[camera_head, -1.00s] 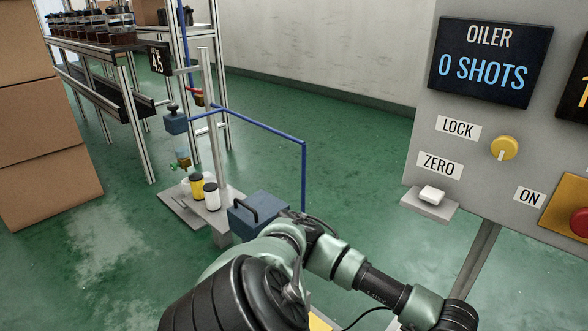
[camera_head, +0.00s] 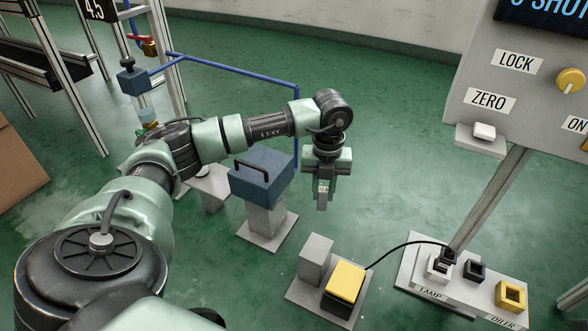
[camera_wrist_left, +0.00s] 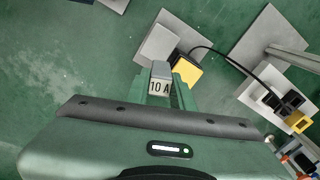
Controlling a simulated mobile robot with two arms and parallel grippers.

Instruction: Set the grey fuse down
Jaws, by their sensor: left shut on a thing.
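My left gripper (camera_head: 323,196) points down over the green floor, beyond the yellow-topped block and right of the blue box. It is shut on the grey fuse (camera_wrist_left: 160,70), a small grey block marked "10 A" in the left wrist view. There the fuse sits between the green fingers (camera_wrist_left: 165,88). In the head view the fingers hang clear above the floor, and the fuse is too small to make out well. My right gripper is not in view.
A blue box with a handle (camera_head: 263,177) stands on a pedestal close left of the gripper. A yellow-topped block (camera_head: 346,282) and a grey block (camera_head: 315,258) share a base plate nearer me. A LAMP/OILER board (camera_head: 457,299) with sockets lies lower right, below the control panel (camera_head: 510,70).

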